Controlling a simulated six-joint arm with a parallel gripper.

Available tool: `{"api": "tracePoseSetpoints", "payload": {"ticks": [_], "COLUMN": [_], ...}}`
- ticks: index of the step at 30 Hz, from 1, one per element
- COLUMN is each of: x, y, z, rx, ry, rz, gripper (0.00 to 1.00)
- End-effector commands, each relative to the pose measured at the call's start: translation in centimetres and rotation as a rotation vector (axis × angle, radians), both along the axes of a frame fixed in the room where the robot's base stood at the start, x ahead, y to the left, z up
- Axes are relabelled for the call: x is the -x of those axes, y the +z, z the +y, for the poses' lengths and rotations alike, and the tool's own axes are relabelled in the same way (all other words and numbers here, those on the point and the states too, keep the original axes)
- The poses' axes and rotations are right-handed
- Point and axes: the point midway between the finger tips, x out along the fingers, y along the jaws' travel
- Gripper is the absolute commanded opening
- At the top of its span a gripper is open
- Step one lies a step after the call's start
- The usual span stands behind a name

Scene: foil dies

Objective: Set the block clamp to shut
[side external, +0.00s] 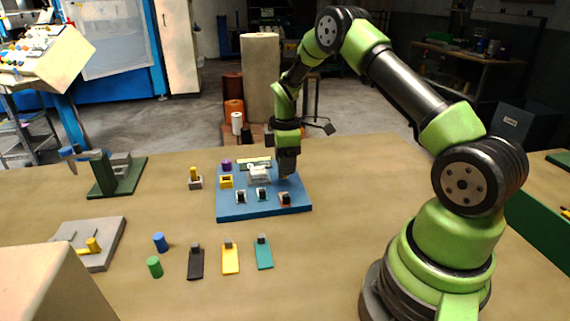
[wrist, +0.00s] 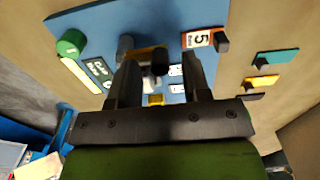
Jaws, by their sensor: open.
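My gripper (side external: 287,172) points down over the far right part of the blue board (side external: 235,210). In the wrist view its two fingers (wrist: 163,68) are apart. Between and just beyond them is a dark lever-like part with an orange-brown bar (wrist: 150,54), beside a grey post (wrist: 126,43). This looks like the block clamp, but I cannot be sure. Whether it stands open or shut cannot be told, and the fingers hide part of it. No contact between the fingers and this part can be made out.
The board also carries a purple knob (side external: 227,164), a yellow frame (side external: 226,182) and several small black-topped pieces. Yellow (side external: 230,259), black (side external: 196,264) and teal (side external: 264,253) plates lie in front. A green press (side external: 112,175) and a grey tray (side external: 112,230) stand left.

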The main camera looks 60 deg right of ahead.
Motion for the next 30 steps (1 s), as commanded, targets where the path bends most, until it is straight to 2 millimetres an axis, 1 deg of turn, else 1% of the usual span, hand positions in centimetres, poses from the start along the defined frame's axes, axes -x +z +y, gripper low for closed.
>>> {"api": "tracePoseSetpoints", "payload": {"ticks": [1,4,11,12,14,15,17,18,25,30], "x": [0.02,0.01,0.0,0.0,0.0,0.0,0.0,0.0,-0.04,-0.2], "y": [-0.48,-0.89,-0.97,-0.96,-0.96,-0.95,-0.95,-0.94,-0.93,-0.94], "z": [0.01,0.01,0.0,0.0,0.0,0.0,0.0,0.0,0.03,0.2], "rx": [0.0,0.0,0.001,0.001,0.001,0.001,0.001,0.001,0.001,-0.001], "ry": [0.0,0.001,0.0,0.0,0.0,0.0,0.0,0.0,-0.01,-0.059], "rz": [0.001,0.0,-0.001,-0.001,-0.001,-0.001,-0.001,-0.001,-0.001,-0.001], "gripper": [0.44,0.44,0.44,0.42,0.28,0.19,0.05,0.0,0.0,0.0]}}
